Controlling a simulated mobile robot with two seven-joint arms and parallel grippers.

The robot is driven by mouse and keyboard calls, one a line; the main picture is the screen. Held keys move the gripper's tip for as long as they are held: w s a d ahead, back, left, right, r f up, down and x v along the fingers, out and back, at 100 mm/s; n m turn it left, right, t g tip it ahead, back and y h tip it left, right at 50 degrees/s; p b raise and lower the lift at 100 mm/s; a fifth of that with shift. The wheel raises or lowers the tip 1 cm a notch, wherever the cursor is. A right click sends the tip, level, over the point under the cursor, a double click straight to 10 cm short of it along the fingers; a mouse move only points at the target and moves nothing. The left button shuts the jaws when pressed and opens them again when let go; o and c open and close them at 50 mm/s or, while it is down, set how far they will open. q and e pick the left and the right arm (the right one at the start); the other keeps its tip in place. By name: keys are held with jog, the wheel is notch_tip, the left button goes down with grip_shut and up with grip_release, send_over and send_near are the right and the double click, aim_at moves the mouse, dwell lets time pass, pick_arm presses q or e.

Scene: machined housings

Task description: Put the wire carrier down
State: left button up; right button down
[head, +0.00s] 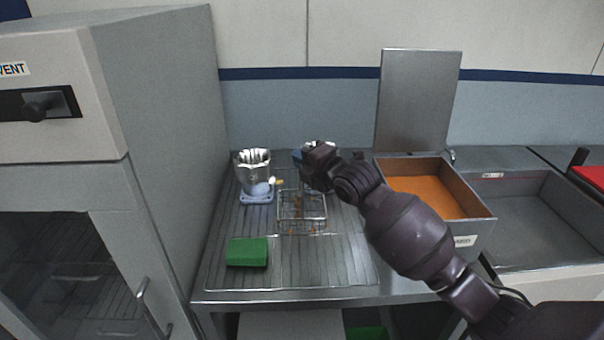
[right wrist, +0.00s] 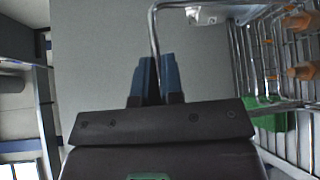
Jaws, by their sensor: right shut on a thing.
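The wire carrier (head: 302,212) is an open wire basket with small orange-brown parts on it, over the middle of the grooved metal worktop. It also shows at the right of the right wrist view (right wrist: 290,104), with its wire handle (right wrist: 153,36) running down to the fingers. My right gripper (head: 305,157) is above and behind the basket in the head view. Its blue fingertips (right wrist: 155,80) are shut on the handle. Whether the basket's base touches the worktop, I cannot tell. My left gripper is not in view.
A silver cup-shaped part on a blue stand (head: 256,190) is just left of the carrier. A green block (head: 247,252) lies front left. A vent cabinet (head: 170,120) bounds the left.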

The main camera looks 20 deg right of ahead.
jog(key=shift+f, duration=2.1)
jog(key=c, duration=1.3)
grip_release()
jog(key=shift+o, duration=0.2)
jog(key=v, duration=1.2)
jog(key=shift+s, duration=0.1)
